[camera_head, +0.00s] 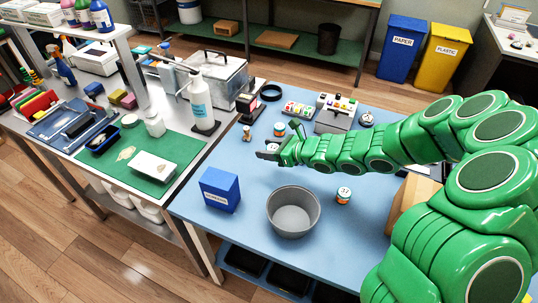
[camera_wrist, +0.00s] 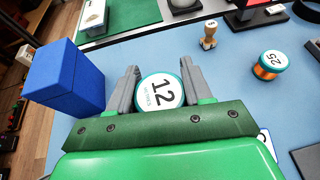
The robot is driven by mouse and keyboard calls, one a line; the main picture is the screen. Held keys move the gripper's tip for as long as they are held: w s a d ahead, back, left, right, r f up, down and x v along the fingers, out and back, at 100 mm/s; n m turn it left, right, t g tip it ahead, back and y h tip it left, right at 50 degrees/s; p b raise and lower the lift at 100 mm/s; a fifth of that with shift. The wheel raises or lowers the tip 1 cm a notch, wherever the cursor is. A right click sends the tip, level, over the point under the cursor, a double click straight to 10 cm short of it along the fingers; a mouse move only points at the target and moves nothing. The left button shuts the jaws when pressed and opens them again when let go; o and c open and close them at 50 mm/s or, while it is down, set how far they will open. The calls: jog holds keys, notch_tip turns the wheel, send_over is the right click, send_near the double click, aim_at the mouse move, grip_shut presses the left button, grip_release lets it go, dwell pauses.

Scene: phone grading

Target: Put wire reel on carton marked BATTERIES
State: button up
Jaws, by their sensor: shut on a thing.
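My gripper (camera_head: 268,152) is shut on a wire reel (camera_wrist: 160,92) with a teal rim and a white top marked 12. In the wrist view the reel sits between the two grey fingers; in the head view it is mostly hidden. A blue carton (camera_head: 220,190) stands upright on the blue table, left of the grey bowl. Its white label is too small to read surely. It also shows at the left of the wrist view (camera_wrist: 65,78). My gripper is behind and to the right of the carton, apart from it.
A grey bowl (camera_head: 293,211) stands right of the carton. Other reels stand on the table, one by the bowl (camera_head: 343,195) and one marked 25 (camera_wrist: 269,65). A wooden stamp (camera_head: 247,133) is near my gripper. A green mat (camera_head: 140,155) lies on the bench at left.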

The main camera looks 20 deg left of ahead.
jog(key=shift+r, duration=0.4)
jog(key=shift+d+r, duration=0.1)
